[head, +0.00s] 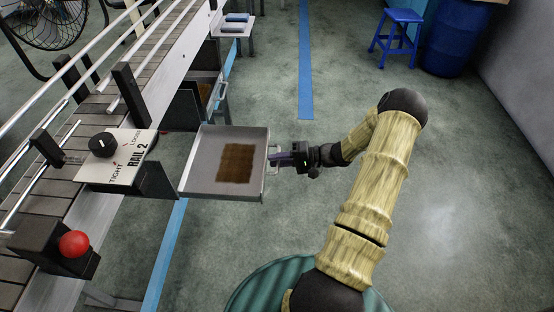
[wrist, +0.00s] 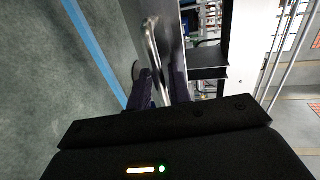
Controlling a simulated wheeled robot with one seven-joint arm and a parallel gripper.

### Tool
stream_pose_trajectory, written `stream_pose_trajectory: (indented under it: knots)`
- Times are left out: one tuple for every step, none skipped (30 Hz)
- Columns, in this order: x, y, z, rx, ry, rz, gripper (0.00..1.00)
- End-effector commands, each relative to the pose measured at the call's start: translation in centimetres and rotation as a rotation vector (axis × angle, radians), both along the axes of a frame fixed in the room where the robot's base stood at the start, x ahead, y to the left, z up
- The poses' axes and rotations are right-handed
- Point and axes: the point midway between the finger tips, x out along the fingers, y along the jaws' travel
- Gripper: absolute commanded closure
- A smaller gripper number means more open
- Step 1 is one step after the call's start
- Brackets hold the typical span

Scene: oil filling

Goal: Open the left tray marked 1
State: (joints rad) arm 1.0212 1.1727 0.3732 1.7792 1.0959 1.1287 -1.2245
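A grey metal tray (head: 197,170) with a brown patch on its floor stands pulled well out from the side of the conveyor in the head view. No mark 1 can be read on it. Its bar handle (head: 273,158) is on the side facing my arm. My gripper (head: 282,158) is at this handle. In the wrist view, the handle (wrist: 151,40) runs between the two fingers of my gripper (wrist: 159,88), which look shut on it.
A second tray (head: 218,103), further back, is partly out. A Rail 2 knob panel (head: 118,160) and a red button (head: 74,244) stand along the conveyor (head: 50,203). A blue stool (head: 397,38) and a barrel (head: 452,38) are at the back right. The right floor is clear.

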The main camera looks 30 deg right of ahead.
Motion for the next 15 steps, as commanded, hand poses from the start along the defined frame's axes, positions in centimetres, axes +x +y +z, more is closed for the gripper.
stream_pose_trajectory:
  knots:
    - [0.0, 0.0, 0.0, 0.0, 0.0, 0.0, 0.75]
    - [0.0, 0.0, 0.0, 0.0, 0.0, -0.001, 0.75]
    - [0.0, 0.0, 0.0, 0.0, 0.0, -0.001, 0.75]
    - [0.0, 0.0, 0.0, 0.0, 0.0, -0.001, 0.75]
    - [0.0, 0.0, 0.0, 0.0, 0.0, -0.001, 0.75]
    - [0.0, 0.0, 0.0, -0.001, -0.001, -0.002, 0.75]
    - [0.0, 0.0, 0.0, -0.001, -0.001, -0.002, 0.75]
    - [0.1, 0.0, 0.0, -0.001, -0.001, -0.002, 0.75]
    - [0.0, -0.1, 0.1, -0.001, -0.001, -0.002, 0.75]
    - [0.0, -0.2, 0.1, -0.001, -0.001, -0.003, 0.75]
    - [-0.1, -0.3, 0.1, 0.0, -0.002, -0.003, 0.75]
    - [-0.2, -0.5, 0.2, 0.0, -0.002, -0.004, 0.75]
    - [-0.3, -0.7, 0.3, 0.0, -0.002, -0.005, 0.75]
    - [-0.4, -1.0, 0.3, 0.0, -0.002, -0.006, 0.75]
    - [-0.7, -1.4, 0.4, -0.001, -0.003, -0.005, 0.75]
